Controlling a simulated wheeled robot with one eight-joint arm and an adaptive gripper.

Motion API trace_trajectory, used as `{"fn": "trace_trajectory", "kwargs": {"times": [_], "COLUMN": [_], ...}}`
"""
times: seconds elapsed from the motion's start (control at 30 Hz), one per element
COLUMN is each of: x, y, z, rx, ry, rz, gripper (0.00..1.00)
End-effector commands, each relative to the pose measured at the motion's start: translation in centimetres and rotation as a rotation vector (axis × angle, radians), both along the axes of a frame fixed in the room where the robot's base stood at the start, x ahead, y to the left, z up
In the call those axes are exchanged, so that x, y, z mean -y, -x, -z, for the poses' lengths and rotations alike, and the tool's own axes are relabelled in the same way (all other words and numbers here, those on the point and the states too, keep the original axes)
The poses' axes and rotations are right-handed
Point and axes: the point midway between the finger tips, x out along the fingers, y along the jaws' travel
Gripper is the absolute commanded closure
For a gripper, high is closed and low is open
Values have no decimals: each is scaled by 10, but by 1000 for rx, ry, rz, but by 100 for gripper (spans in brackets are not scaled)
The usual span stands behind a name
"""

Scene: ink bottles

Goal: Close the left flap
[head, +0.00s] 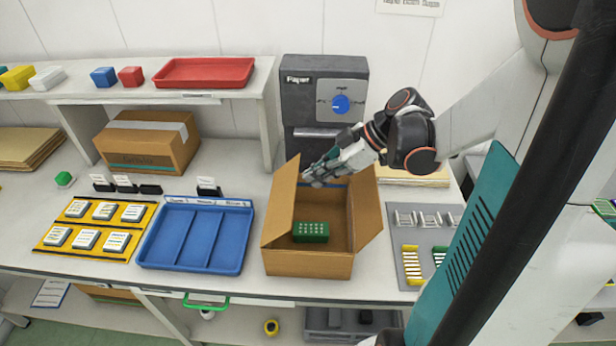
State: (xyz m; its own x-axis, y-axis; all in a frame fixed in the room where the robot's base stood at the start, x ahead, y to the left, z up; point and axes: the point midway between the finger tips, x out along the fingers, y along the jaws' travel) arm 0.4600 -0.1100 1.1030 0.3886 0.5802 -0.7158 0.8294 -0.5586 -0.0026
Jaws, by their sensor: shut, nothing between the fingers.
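An open cardboard box (308,264) stands on the white table near its front edge. A green item (311,231) lies inside the box. My gripper (312,180) is shut and empty, over the back part of the box, just right of the left flap's upper edge. I cannot tell whether it touches the flap. The box's back side is partly hidden by my gripper.
A blue divided tray (195,270) stands close to the left of the box. A grey mat (407,262) with small racks lies to the right. A dark machine with a blue knob (340,104) stands behind. A closed carton (148,166) sits at the back left.

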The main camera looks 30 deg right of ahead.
Motion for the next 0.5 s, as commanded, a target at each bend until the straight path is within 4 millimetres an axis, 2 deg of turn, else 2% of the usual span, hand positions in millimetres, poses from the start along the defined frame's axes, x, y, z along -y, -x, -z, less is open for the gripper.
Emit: {"fn": "trace_trajectory", "kwargs": {"times": [0.1, 0.3, 0.5], "x": [17, 38, 43], "y": [10, 25, 28], "z": [-10, -20, -25], "rx": [0, 0, -18], "ry": [0, 0, 9], "rz": [4, 1, -6], "gripper": [100, 100, 100]}}
